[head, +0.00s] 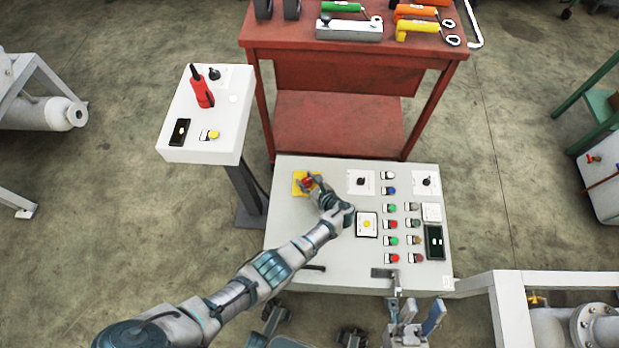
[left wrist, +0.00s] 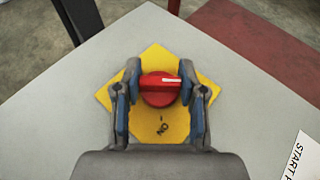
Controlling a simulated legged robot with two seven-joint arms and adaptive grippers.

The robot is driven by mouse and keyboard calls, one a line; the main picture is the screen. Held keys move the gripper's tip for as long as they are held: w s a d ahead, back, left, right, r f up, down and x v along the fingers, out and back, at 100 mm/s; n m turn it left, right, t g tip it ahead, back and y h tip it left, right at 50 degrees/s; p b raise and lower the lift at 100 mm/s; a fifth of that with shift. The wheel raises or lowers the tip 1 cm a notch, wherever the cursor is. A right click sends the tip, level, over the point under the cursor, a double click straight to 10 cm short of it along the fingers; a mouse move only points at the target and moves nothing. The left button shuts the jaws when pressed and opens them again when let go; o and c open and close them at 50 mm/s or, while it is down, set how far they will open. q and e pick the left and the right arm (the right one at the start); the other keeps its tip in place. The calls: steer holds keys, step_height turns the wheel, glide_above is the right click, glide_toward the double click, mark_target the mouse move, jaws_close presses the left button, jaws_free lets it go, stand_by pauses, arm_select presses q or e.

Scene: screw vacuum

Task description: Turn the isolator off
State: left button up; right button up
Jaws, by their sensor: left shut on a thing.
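The isolator is a red rotary knob (left wrist: 160,90) on a yellow square plate (left wrist: 160,57) at the upper left of the grey control panel. The white mark on the knob points right in the left wrist view, and "NO" or "ON" lettering shows below it, upside down. In the head view the knob (head: 308,182) is partly covered by my fingers. My left gripper (left wrist: 161,88) is shut on the knob, one finger on each side of it; it also shows in the head view (head: 310,183). My right gripper (head: 416,322) is at the bottom, below the panel's front edge, with its fingers apart.
The control panel (head: 310,235) carries several coloured buttons, switches and a black display (head: 434,242). A smaller pedestal panel (head: 222,110) with a red handle (head: 202,90) stands at left. A red workbench (head: 340,120) with tools stands behind. A pale frame (head: 480,283) is at lower right.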

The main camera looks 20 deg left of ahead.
arm_select(q)
steer(key=shift+w+d+r+n+g+y+b, duration=0.1)
steer(key=shift+w+r+n+g+y+b, duration=0.25)
steer(key=shift+n+b, duration=0.25)
steer(key=o, duration=1.2)
steer(key=shift+c, duration=0.2)
steer(key=shift+s, duration=0.15)
steer(key=shift+f, duration=0.15)
steer(key=shift+s+d+g, duration=0.25)
steer(key=shift+s+d, duration=0.05)
steer(key=shift+d, duration=0.1)
steer(key=v, duration=1.1)
